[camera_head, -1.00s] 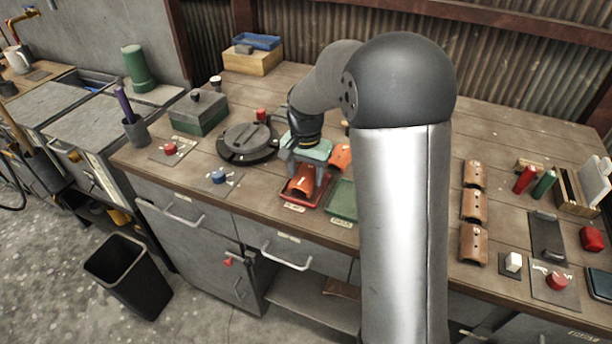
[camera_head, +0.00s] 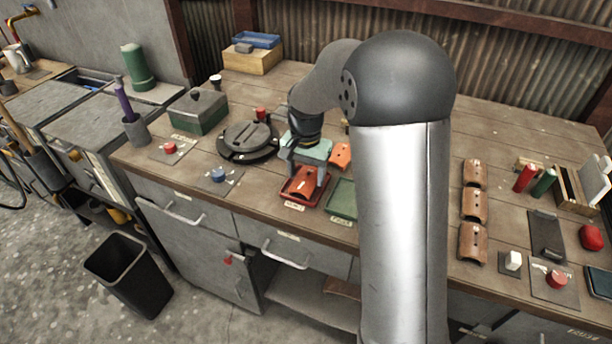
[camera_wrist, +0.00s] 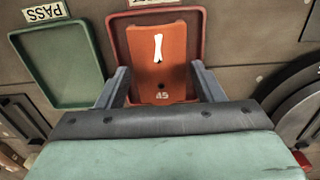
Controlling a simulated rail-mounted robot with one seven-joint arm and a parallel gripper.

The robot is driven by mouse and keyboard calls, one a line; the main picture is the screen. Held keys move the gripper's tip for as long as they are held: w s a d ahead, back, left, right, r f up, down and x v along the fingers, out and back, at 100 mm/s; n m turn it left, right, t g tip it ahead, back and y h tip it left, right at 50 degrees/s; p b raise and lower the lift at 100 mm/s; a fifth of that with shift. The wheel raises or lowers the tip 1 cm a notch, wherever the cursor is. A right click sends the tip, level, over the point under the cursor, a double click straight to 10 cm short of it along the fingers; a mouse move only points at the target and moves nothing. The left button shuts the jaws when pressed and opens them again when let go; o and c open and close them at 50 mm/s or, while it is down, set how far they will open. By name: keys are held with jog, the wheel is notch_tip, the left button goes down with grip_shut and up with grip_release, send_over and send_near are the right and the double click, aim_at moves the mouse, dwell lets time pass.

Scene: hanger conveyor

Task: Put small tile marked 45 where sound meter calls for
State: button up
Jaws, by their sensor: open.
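The small orange tile marked 45 (camera_wrist: 158,68) lies in a red-rimmed tray (camera_wrist: 198,20) in the wrist view. It has a pale slot and a dark hole. In the head view the tile (camera_head: 299,188) also shows in the red tray (camera_head: 300,203). My gripper (camera_wrist: 161,76) is open, with one finger on each side of the tile's near end. In the head view my gripper (camera_head: 304,180) is low over the tray. The green tray (camera_wrist: 62,62) labelled PASS is empty. The red tray's label is not readable. I cannot pick out the sound meter for sure.
Another orange tile (camera_head: 340,156) lies behind the trays. A round black fixture (camera_head: 248,142) stands left of my gripper. Several brown curved tiles (camera_head: 473,206) line up at the right. A blue button (camera_head: 218,176) sits near the front edge.

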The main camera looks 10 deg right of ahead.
aim_at(306, 178)
notch_tip(306, 178, up, 10)
jog(key=s+f+n, duration=0.3)
jog(key=s, duration=1)
jog(key=s+f+n, duration=0.3)
jog(key=s+n, duration=0.1)
jog(key=s, duration=1)
jog(key=shift+s+a+n, duration=0.25)
jog(key=shift+a+n, duration=0.05)
jog(key=shift+a, duration=0.05)
jog(key=shift+r, duration=0.1)
